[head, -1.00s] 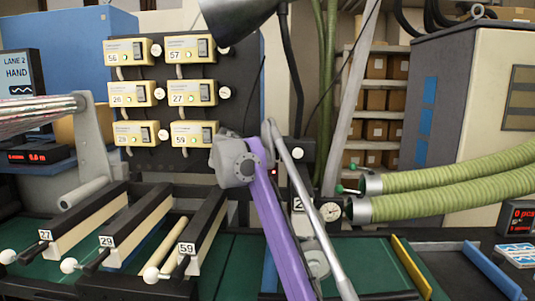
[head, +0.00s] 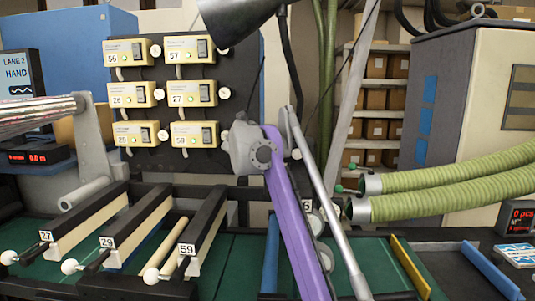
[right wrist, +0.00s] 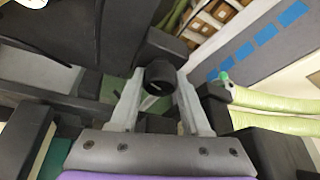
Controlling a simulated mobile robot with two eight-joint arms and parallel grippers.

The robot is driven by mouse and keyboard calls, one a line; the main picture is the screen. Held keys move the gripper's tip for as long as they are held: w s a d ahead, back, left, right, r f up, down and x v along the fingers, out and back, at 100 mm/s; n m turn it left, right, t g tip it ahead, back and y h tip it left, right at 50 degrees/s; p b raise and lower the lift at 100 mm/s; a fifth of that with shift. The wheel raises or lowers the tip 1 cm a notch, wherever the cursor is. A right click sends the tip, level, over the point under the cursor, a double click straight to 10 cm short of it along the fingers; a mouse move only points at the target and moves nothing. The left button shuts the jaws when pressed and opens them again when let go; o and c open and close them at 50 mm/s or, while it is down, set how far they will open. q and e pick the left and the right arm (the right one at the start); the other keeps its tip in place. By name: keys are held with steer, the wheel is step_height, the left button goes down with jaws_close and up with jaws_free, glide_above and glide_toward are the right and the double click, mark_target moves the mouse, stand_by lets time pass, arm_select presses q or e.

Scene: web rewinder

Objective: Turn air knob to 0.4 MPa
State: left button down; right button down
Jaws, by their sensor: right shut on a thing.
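In the right wrist view a round black knob (right wrist: 160,76) with a small pale mark on its face sits between the two grey fingers of my right gripper (right wrist: 160,82). The fingers are shut on the knob's sides. Part of a round white face (right wrist: 34,3) shows at the top left edge of that view; I cannot tell if it is the pressure gauge, and no reading is legible. In the head view my purple right arm covers the knob, the right gripper and most of the gauge area. My left gripper is not in view.
In the head view, green hoses (head: 455,180) with green-handled valves lie right of my arm. Number-tagged yellow control boxes (head: 192,93) hang on a dark panel at left.

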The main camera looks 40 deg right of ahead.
steer(key=shift+f, duration=0.1)
steer(key=shift+c, duration=1.8)
jaws_free()
steer(key=v, duration=1.1)
